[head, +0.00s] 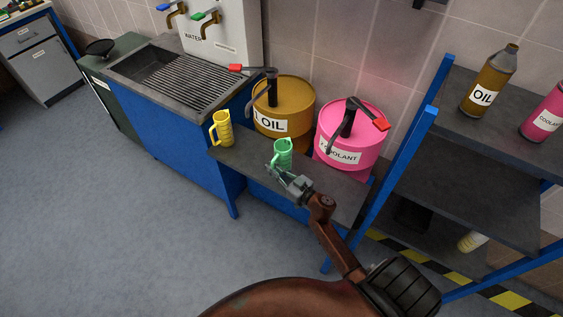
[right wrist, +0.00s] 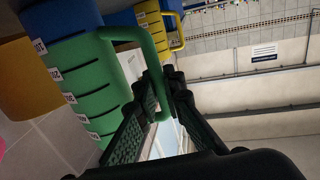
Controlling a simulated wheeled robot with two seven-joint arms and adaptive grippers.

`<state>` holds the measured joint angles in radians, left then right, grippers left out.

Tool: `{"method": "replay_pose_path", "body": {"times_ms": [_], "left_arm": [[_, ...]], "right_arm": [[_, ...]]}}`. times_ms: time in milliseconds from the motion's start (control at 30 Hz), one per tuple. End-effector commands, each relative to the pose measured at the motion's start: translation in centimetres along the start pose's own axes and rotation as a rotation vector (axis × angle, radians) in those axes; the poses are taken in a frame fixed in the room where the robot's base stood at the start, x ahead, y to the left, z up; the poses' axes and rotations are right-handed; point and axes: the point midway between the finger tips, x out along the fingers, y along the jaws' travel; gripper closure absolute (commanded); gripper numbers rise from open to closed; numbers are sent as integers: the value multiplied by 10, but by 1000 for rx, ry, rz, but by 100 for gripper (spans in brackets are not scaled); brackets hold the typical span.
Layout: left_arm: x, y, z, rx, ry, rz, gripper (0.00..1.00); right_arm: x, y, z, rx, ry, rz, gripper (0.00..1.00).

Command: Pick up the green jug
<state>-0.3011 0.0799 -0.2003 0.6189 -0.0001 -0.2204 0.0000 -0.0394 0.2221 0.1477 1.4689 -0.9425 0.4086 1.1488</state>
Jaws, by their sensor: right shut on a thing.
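The green jug (head: 283,152) stands upright on the dark low bench (head: 240,164) in front of the oil and coolant drums. My right gripper (head: 275,172) reaches it from the front right. The jug appears to rest on the bench. My left gripper is not in view.
A yellow jug (head: 222,130) stands to the left on the bench. An orange oil drum (head: 290,105) and a pink coolant drum (head: 352,140) stand behind. A blue-framed shelf (head: 395,170) bounds the right side. Open floor (head: 120,220) lies at the left front.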

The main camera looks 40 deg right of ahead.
Motion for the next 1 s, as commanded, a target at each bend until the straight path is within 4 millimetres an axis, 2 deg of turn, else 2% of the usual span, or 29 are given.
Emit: {"method": "replay_pose_path", "body": {"times_ms": [367, 467, 600, 667, 867, 1000], "left_arm": [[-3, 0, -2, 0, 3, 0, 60], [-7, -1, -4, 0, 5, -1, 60], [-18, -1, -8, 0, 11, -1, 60], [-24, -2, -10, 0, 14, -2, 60], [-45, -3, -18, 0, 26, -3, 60], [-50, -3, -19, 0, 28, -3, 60]], "right_arm": [[0, 0, -6, -2, 1, -1, 100], [0, 0, -16, -2, 2, -2, 100], [-1, 0, -40, -4, 3, -2, 100], [-10, -8, -50, -3, 2, -3, 100], [-39, -35, -98, -4, 3, -4, 100], [-65, -59, -109, 2, 0, -2, 100]]}}
